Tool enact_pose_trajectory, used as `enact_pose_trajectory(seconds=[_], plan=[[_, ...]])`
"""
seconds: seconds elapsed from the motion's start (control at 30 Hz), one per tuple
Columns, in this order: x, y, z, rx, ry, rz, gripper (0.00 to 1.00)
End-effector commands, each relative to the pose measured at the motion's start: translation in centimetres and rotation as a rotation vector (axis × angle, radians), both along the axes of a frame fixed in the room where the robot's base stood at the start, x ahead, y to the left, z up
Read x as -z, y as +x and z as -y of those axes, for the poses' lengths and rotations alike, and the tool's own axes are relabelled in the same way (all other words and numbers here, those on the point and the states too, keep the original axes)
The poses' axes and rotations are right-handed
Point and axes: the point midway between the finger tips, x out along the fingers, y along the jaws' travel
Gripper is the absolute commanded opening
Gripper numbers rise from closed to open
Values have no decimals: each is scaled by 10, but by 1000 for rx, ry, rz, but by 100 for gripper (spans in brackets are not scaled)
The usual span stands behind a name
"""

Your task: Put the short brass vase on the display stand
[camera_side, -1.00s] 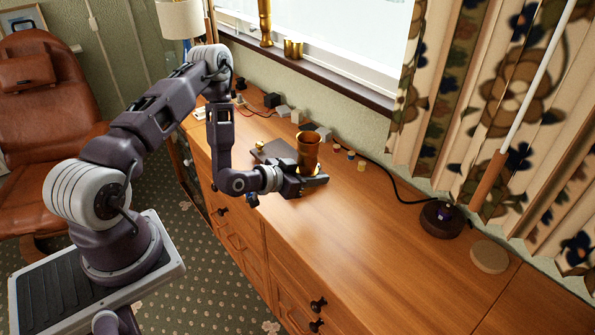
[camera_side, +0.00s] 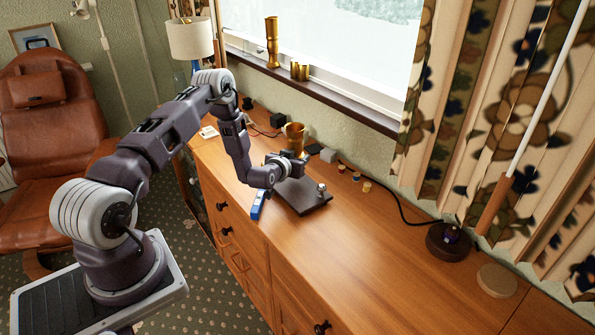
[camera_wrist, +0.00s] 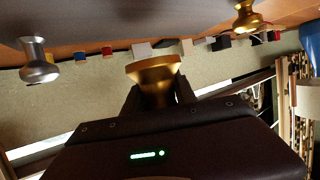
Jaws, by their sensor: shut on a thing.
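The vase is apart from the slab.
A blue object (camera_side: 258,204) stands by the slab at the dresser's front edge. Small blocks (camera_side: 328,156) and a cable (camera_side: 390,193) lie along the wall. A tall brass vase (camera_side: 271,42) stands on the sill beside smaller brass cups (camera_side: 299,71). The dresser's right front is clear.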

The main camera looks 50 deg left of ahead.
Motion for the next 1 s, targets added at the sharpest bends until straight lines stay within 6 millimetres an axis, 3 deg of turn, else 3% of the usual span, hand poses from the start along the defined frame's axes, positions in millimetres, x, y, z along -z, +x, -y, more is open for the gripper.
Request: enact_pose_trajectory(seconds=[0.2,0.6,0.63,0.7,1.0], plan=[[35,0,0,1,0,2,0],[41,0,0,1,2,2,0],[42,-1,1,1,0,-2,39],[42,-1,1,1,0,-2,53],[41,-1,1,1,0,-2,55]])
